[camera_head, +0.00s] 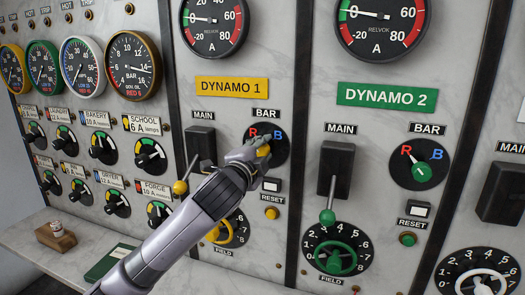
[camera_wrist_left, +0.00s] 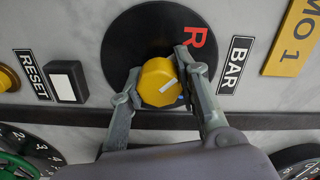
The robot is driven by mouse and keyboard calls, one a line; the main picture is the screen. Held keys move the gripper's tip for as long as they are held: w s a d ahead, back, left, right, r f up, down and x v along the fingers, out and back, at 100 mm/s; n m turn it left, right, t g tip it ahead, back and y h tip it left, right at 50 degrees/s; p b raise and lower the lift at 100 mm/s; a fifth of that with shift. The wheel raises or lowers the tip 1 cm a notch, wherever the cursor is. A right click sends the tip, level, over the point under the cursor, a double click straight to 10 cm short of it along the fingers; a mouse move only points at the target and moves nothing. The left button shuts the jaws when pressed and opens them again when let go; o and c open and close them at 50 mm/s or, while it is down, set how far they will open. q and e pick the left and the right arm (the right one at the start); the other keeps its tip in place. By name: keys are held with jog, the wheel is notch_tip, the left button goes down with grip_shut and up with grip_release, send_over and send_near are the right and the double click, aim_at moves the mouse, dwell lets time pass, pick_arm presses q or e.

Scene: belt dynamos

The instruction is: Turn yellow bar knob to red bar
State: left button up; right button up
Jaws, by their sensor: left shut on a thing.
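The yellow bar knob (camera_head: 263,150) sits on the black BAR dial of the DYNAMO 1 panel. In the left wrist view the knob (camera_wrist_left: 157,82) lies between the two fingers of my left gripper (camera_wrist_left: 160,75), which is shut on it. A short white line marks the knob's face, slanting up to the right in that view. My left gripper (camera_head: 252,150) covers part of the dial in the head view. My right gripper is out of view.
The DYNAMO 1 main lever (camera_head: 181,187) with a yellow ball stands left of my gripper. The reset button (camera_head: 271,213) and yellow field wheel (camera_head: 220,234) are below. The DYNAMO 2 main lever (camera_head: 328,216) and green bar knob (camera_head: 422,172) are to the right.

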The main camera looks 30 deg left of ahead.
aim_at(260, 153)
pick_arm(q)
jog(key=shift+f, duration=0.1)
jog(key=o, duration=1.2)
jog(key=v, duration=0.7)
jog(key=shift+s, duration=0.3)
